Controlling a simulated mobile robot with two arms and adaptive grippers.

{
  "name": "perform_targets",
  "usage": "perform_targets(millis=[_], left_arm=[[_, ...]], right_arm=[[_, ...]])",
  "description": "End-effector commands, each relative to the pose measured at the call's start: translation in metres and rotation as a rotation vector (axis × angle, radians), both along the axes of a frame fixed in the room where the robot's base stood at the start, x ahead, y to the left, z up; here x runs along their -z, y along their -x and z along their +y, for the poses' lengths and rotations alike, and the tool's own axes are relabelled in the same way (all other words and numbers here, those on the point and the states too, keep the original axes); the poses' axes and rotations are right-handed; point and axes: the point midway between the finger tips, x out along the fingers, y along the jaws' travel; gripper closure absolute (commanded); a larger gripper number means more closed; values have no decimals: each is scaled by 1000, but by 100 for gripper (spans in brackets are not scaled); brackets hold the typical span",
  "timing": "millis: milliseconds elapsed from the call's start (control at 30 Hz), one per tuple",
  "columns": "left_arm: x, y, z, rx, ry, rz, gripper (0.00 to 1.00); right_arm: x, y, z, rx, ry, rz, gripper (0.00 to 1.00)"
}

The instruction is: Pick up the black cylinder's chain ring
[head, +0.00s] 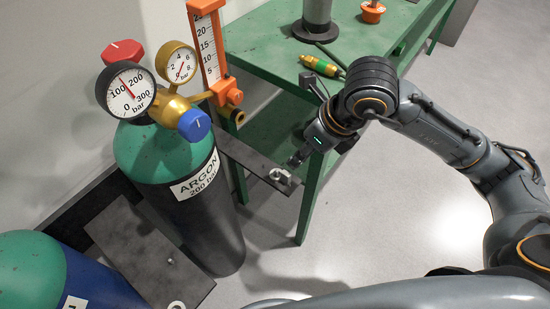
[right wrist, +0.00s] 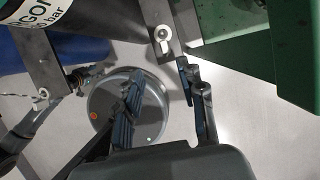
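The black cylinder (head: 210,225) has a green shoulder and an ARGON label, and stands at left in the head view. A small pale metal ring (head: 281,174) is at the outer end of a dark flat bar beside it. In the right wrist view the ring (right wrist: 162,34) shows just beyond the fingertips. My right gripper (head: 295,160) is close to this ring. Its fingers (right wrist: 160,76) are apart and nothing is between them. A dark jointed arm end (right wrist: 82,82) at left in the wrist view seems to be my left gripper, too small to read.
A green table (head: 270,45) stands behind, with its leg near my right gripper. A green and yellow torch-like tool (head: 322,66) lies on it. A second ring (head: 176,305) sits on a dark plate by the blue, green-topped cylinder (head: 95,285). Gauges crown the black cylinder.

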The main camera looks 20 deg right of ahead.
Motion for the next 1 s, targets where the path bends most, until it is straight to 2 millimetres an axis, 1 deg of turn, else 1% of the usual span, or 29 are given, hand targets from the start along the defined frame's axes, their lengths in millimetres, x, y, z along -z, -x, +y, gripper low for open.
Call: perform_targets(millis=[67, 133, 400, 500, 667, 767, 900, 1000], left_arm=[[1, 1, 0, 0, -1, 3, 62], [-1, -1, 0, -1, 0, 1, 62], [-18, -17, -3, -3, 1, -14, 62], [-24, -21, -3, -4, 2, -17, 62], [-28, -24, -3, -5, 3, -20, 62], [-30, -24, -4, -5, 2, -19, 62], [-36, -29, -4, -6, 3, -26, 62], [-41, -31, -5, -6, 3, -27, 62]], right_arm=[[2, 0, -3, 1, 16, -13, 60], [8, -2, -2, 3, 22, -16, 60], [57, -16, 9, 4, 20, -12, 60], [70, -21, 13, 3, 20, -13, 60], [80, -25, 15, 3, 19, -15, 60], [89, -24, 15, 4, 19, -12, 60], [113, -24, 15, 3, 20, -11, 60], [125, -29, 18, 3, 17, -13, 60]])
